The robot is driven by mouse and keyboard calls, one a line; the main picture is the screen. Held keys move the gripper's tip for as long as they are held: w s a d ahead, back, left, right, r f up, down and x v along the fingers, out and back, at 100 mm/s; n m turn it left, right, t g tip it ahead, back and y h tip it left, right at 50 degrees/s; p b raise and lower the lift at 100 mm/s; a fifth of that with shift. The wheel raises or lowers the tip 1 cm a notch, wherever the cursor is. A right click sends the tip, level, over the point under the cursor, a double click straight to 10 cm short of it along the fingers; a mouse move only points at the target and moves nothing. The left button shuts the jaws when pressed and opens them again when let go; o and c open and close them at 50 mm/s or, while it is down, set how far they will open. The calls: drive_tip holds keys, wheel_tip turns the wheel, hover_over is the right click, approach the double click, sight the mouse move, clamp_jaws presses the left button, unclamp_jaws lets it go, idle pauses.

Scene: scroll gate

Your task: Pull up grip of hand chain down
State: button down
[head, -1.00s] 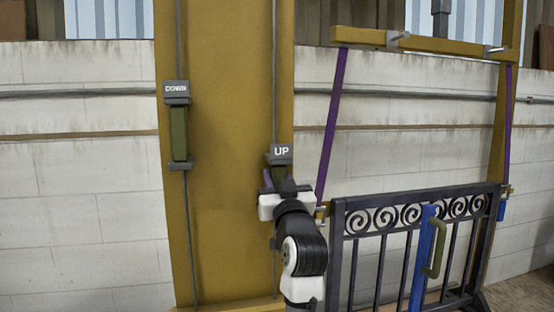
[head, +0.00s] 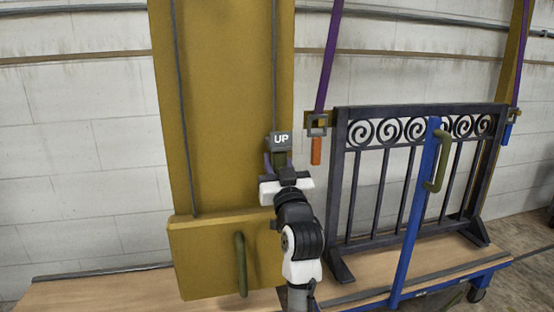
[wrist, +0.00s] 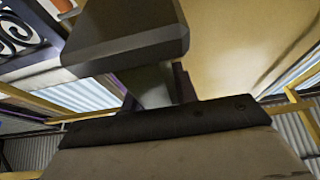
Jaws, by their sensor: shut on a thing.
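The up grip (head: 279,157) of the hand chain is a short olive handle under a grey block marked UP (head: 280,140). It hangs on a thin chain (head: 274,60) in front of the yellow column. My gripper (head: 278,164) is shut on this grip just below the block and hides its lower part. In the wrist view the block (wrist: 125,40) looms large and dark, with part of the grip (wrist: 150,84) beneath it. The down grip is out of view; only its chain (head: 179,110) shows at left.
A yellow box with a green handle (head: 240,264) stands low below my gripper. A dark scroll gate (head: 372,190) with a blue post (head: 413,215) stands right on a wooden cart bed (head: 110,291). A purple strap (head: 328,60) ends near the gate's top left corner.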

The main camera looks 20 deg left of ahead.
drive_tip(key=shift+f, duration=0.4)
drive_tip(key=c, duration=1.1)
unclamp_jaws()
drive_tip(key=shift+r, duration=0.15)
